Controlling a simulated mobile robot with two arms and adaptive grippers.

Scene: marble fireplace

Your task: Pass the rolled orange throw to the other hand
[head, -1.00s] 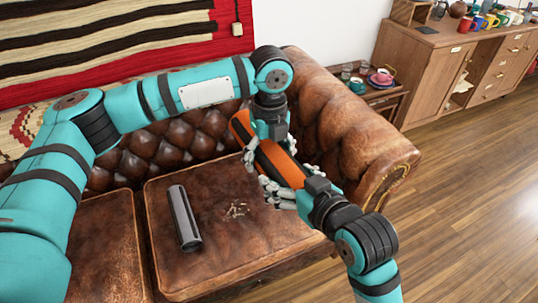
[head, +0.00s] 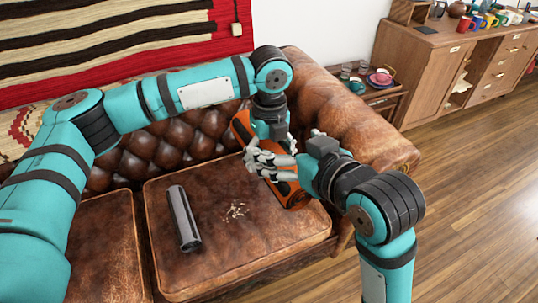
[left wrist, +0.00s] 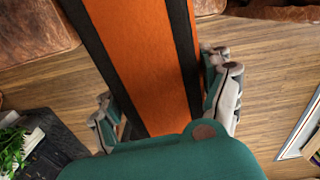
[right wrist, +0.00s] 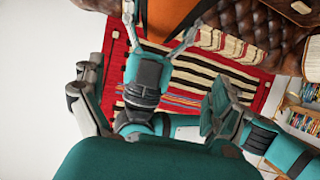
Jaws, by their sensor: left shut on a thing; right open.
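The rolled orange throw (head: 293,197) has dark bands and is held slanting above the right end of the leather sofa. My left gripper (head: 272,138) is shut on it near its upper part; in the left wrist view the throw (left wrist: 140,50) runs between the fingers of that gripper (left wrist: 165,100). My right gripper (head: 272,163) is open, its fingers in front of the throw just below the left gripper, hiding part of the roll. In the right wrist view its fingers (right wrist: 152,95) are wide apart, with my left gripper between them in the picture and the throw (right wrist: 168,15) beyond.
A grey roll (head: 184,220) lies on the sofa cushion (head: 215,265), beside a small scatter of pale bits (head: 236,210). The sofa's armrest (head: 365,130) rises right behind the grippers. A side table with cups (head: 382,78) stands past it. Open wooden floor lies at right.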

